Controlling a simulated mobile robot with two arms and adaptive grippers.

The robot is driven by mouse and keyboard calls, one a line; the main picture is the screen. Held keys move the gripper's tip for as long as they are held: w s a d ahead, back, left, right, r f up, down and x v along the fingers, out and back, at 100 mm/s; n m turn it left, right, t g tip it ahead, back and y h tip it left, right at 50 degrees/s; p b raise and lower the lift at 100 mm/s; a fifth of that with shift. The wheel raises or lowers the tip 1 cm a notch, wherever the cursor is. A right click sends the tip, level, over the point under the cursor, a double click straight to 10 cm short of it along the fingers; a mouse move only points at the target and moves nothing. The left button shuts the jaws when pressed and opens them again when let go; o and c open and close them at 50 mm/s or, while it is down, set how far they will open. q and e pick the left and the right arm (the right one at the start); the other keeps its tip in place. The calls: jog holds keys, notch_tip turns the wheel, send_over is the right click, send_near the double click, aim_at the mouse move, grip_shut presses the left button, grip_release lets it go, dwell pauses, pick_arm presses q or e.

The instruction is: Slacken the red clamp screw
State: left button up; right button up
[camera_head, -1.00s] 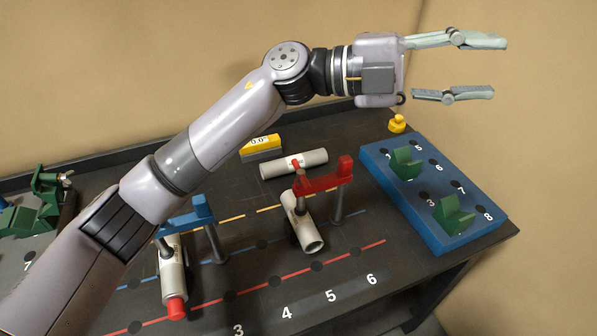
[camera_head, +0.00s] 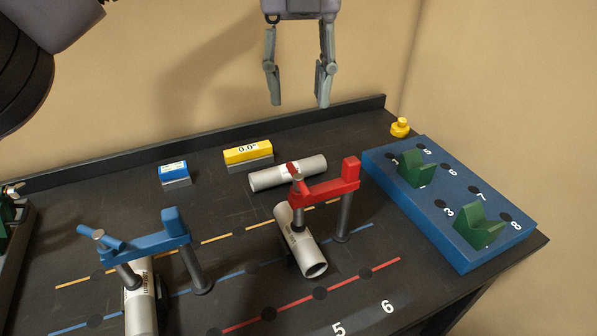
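The red clamp (camera_head: 328,190) is a red bar on a grey post, standing over a short grey pipe (camera_head: 303,250) near the middle of the table. Its screw (camera_head: 298,212) stands at the bar's left end, above the pipe, with a small red handle at its top. Part of the handle overlaps the pipe lying behind. My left gripper (camera_head: 297,102) points down at the top centre, above and apart from the clamp. Its two fingers are spread, with nothing between them. My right gripper is not in view.
A blue clamp (camera_head: 155,243) holds another pipe at the left. A grey pipe (camera_head: 268,178) lies behind the red clamp. A yellow display block (camera_head: 248,151) and a blue block (camera_head: 174,170) stand at the back. A blue board (camera_head: 400,188) with green cradles lies right.

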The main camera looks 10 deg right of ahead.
aim_at(298, 176)
pick_arm(q)
notch_tip(298, 176, down, 15)
jog(key=shift+r, duration=0.1)
jog(key=shift+c, duration=0.4)
jog(key=shift+w, duration=0.1)
grip_shut()
dwell(0.4)
